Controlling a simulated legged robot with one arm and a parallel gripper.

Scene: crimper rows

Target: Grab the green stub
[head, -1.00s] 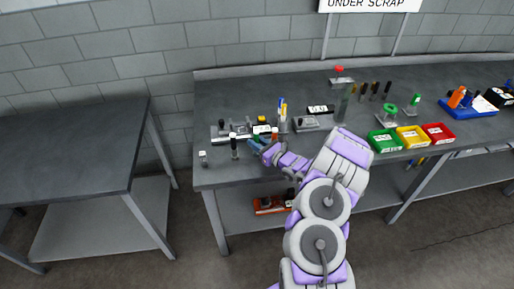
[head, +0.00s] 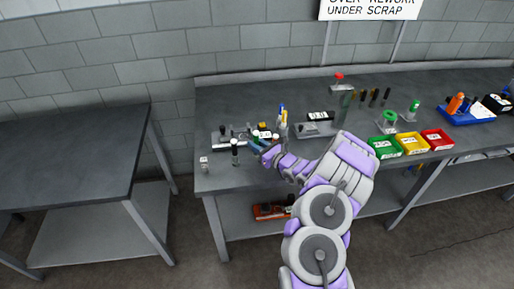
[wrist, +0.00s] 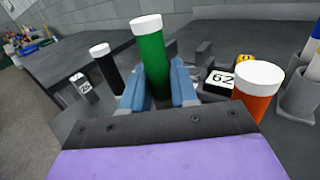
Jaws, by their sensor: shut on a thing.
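The green stub (wrist: 151,60) is an upright green cylinder with a white cap, in the middle of the wrist view. My gripper (wrist: 157,84) has its two blue fingers on either side of the stub and is shut on it. The fingers and the gripper body hide the stub's lower part, so I cannot tell whether it touches the bench. In the head view my gripper (head: 266,152) is low over the left part of the bench, and the stub is too small there to make out clearly.
An orange stub (wrist: 251,98) stands close on the right, and a black stub (wrist: 106,70) on the left. A block marked 62 (wrist: 220,80) sits just behind. Green, yellow (head: 411,143) and red bins stand farther right on the bench (head: 220,176).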

